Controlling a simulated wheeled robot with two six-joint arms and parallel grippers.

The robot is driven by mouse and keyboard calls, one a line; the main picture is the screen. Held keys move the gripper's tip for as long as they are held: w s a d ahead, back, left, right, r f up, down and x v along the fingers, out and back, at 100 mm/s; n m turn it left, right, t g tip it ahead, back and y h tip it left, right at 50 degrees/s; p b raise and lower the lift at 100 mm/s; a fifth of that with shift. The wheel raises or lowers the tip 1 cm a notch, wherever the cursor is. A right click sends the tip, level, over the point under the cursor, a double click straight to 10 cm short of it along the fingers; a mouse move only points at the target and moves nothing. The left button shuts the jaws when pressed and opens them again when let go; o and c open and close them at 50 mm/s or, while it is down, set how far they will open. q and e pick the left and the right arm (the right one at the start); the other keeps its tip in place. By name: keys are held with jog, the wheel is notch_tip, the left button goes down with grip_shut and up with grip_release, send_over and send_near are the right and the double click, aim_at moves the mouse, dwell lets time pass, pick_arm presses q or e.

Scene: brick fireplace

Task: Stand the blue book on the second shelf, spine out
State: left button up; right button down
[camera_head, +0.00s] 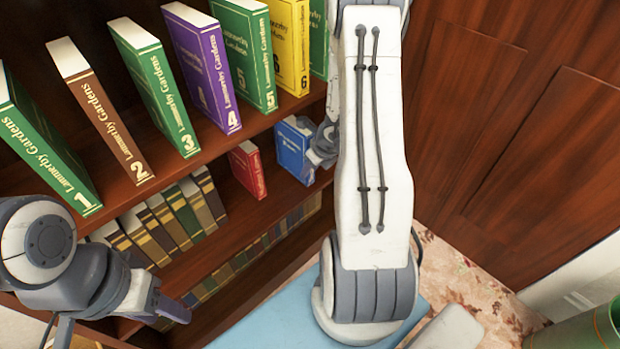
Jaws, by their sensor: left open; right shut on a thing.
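The blue book (292,150) is upright at the second shelf, to the right of a small red book (247,170) and apart from it. Its lettered blue face is turned outward. I cannot tell whether its bottom rests on the board. My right gripper (318,148) is shut on the blue book at its right side, and my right arm hides part of the gripper. The second shelf (225,232) shows its bare board in front of the red book. My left gripper (120,326) is open and empty at the lower left, in front of the lower shelves.
Numbered green, brown, purple and yellow books (155,90) stand on the shelf above. A wooden panelled door (510,110) is at the right. A green bin (585,325) stands at the lower right.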

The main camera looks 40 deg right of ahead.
aim_at(311, 175)
notch_tip(311, 175, down, 3)
jog(key=b, duration=0.2)
jog(key=shift+f+b, duration=0.15)
jog(key=shift+b, duration=0.25)
jog(key=shift+w+f, duration=0.1)
jog(key=shift+f, duration=0.15)
jog(key=shift+w, duration=0.15)
jog(key=shift+d+r, duration=0.1)
jog(key=shift+f+b, duration=0.25)
jog(key=shift+b, duration=0.05)
jog(key=shift+c, duration=2.4)
grip_release()
jog(key=shift+r, duration=0.15)
